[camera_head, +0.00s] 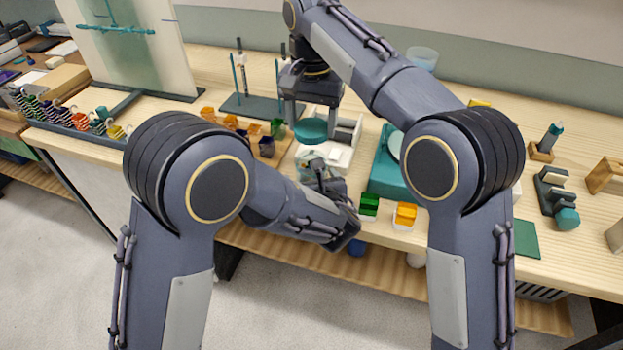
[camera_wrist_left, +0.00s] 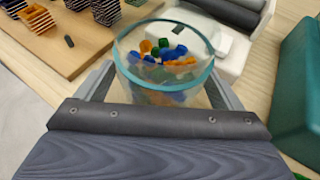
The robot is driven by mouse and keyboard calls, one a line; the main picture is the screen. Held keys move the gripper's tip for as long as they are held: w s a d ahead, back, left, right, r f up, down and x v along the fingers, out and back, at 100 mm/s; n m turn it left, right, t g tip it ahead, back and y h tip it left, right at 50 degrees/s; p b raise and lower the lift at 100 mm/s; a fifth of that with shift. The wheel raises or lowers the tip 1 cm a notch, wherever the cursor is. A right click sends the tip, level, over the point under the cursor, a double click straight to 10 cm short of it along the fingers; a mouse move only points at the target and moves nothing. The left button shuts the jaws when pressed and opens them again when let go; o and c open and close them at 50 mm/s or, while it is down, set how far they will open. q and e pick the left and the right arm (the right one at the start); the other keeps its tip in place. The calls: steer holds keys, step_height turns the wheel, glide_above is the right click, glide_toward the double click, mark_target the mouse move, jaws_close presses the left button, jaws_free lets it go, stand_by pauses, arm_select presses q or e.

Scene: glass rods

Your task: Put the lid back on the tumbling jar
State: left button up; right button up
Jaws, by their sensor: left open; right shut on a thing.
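The tumbling jar (camera_wrist_left: 165,75) is clear glass with an open top. Blue, orange and green pieces lie inside it. In the head view the jar (camera_head: 308,160) is partly hidden by my left gripper (camera_head: 322,172). My left gripper is open, with one finger on each side of the jar; I cannot tell whether they touch it. The lid (camera_head: 311,131) is a teal disc. My right gripper (camera_head: 311,118) points down and is shut on it, holding it above the jar, a little to the far side in the head view.
A white machine with dark rollers (camera_wrist_left: 225,35) stands right behind the jar. A teal block (camera_head: 385,178) is to the right. A wooden board with several small orange and dark bins (camera_head: 262,148) is to the left. Green and orange bins (camera_head: 405,214) stand near the front edge.

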mark_target(312, 152)
arm_select(q)
steer(key=shift+w+f, duration=0.1)
steer(key=shift+w, duration=0.15)
steer(key=c, duration=1.5)
steer(key=shift+o, duration=0.2)
arm_select(e)
steer(key=shift+f, duration=2.5)
steer(key=shift+f, duration=0.9)
steer(key=shift+f, duration=0.55)
